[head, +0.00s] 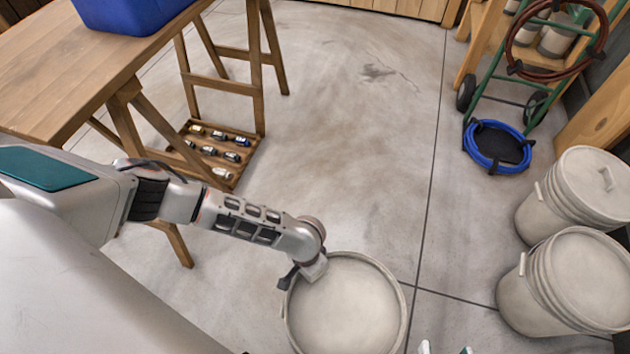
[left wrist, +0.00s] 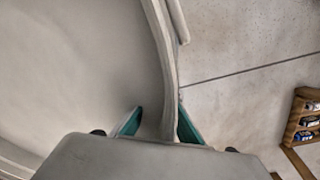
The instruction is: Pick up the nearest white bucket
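The nearest white bucket (head: 345,310) stands at the bottom centre of the head view, with its round top facing me. My left arm reaches to its upper left rim, and my left gripper (head: 301,276) is at that rim. In the left wrist view, the teal fingers of the left gripper (left wrist: 157,122) stand apart on either side of the bucket's rim (left wrist: 162,60). A gap shows beside the finger on the bucket's inner side. My right gripper (head: 445,350) shows only its fingertips at the bottom edge, apart and empty.
Two more white buckets, one lidded with a handle (head: 595,185) and one nearer (head: 585,280), stand at the right. A wooden table (head: 70,75) with a blue bin (head: 130,12) is at the left. A hand truck (head: 505,85) with hoses stands back right. The central floor is clear.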

